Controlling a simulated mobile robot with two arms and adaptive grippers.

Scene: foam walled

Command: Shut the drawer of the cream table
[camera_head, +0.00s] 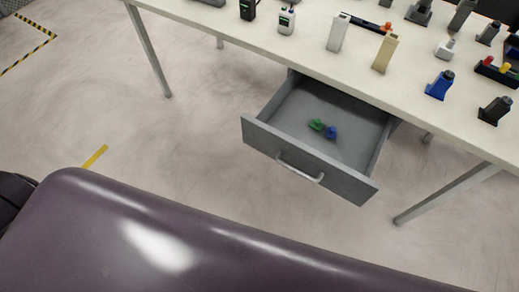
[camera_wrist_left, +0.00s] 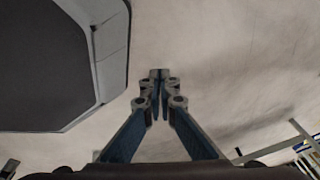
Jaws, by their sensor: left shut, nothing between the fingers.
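The cream table (camera_head: 290,52) stands across the upper part of the head view. Its grey drawer (camera_head: 305,160) hangs under the top and is pulled well open toward me. A silver bar handle (camera_head: 300,167) is on the drawer front. A small green item (camera_head: 316,124) and a small blue item (camera_head: 331,132) lie inside the drawer. My left gripper (camera_wrist_left: 159,76) shows in the left wrist view with its fingers together and empty, over bare floor. It is apart from the drawer, and the head view shows neither gripper.
A table leg (camera_head: 445,195) stands right of the drawer. The floor (camera_head: 180,135) left of the drawer is clear, with yellow tape (camera_head: 95,157) on it.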

